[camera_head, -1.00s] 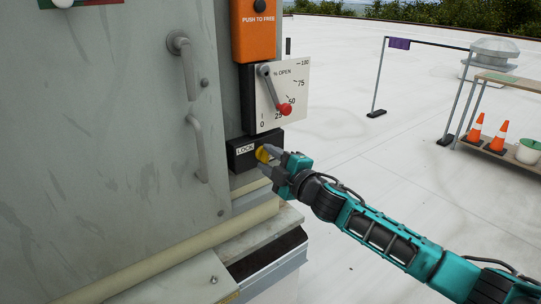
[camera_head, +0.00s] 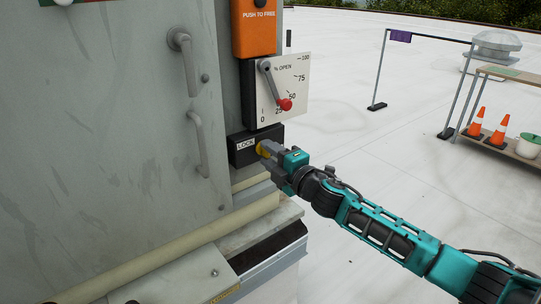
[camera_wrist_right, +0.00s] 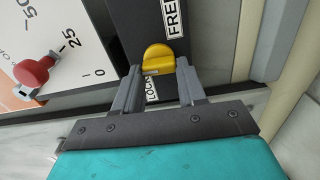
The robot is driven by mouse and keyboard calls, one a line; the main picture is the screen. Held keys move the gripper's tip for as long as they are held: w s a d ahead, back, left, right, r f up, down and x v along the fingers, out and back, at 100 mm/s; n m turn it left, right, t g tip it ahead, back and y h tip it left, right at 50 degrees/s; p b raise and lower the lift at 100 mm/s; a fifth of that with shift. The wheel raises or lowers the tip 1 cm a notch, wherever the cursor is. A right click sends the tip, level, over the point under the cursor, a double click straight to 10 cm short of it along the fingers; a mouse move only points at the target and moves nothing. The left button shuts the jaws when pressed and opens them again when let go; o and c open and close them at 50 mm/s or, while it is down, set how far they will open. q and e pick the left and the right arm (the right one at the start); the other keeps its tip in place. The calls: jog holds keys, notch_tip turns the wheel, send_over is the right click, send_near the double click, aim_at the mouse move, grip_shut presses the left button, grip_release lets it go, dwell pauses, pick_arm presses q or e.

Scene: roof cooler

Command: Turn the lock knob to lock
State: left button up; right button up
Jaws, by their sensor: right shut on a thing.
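The yellow lock knob (camera_head: 261,150) sits on a black box (camera_head: 240,160) with a white LOCK label, low on the grey cabinet. In the right wrist view, the knob (camera_wrist_right: 157,59) lies between the LOCK label (camera_wrist_right: 152,90) and the FREE label (camera_wrist_right: 173,17). My right gripper (camera_head: 268,151) is shut on the knob. In the right wrist view its fingers (camera_wrist_right: 159,69) stand on either side of the knob and partly hide its sides. In the head view the gripper hides part of the knob and the FREE label. My left gripper is not in view.
Just above the box is a percent-open dial plate (camera_head: 291,75) with a red-tipped lever (camera_head: 285,104). An orange push box (camera_head: 255,28) is above that. Door handles (camera_head: 200,145) stick out to the left.

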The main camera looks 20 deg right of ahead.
jog(key=o, duration=1.1)
jog(key=shift+c, duration=0.2)
jog(key=v, duration=1.3)
jog(key=shift+b, duration=0.4)
jog(key=shift+a, duration=0.1)
jog(key=s+a+f+m+g+h, duration=0.2)
jog(key=s+f+m+g, duration=0.1)
jog(key=s+f+m, duration=0.6)
jog(key=s+a+f+m+g+h, duration=0.2)
jog(key=s+f+m, duration=0.8)
jog(key=f, duration=0.6)
jog(key=shift+s+a+f+g, duration=0.2)
jog(key=shift+s+a+g, duration=0.15)
jog(key=shift+s+g, duration=0.2)
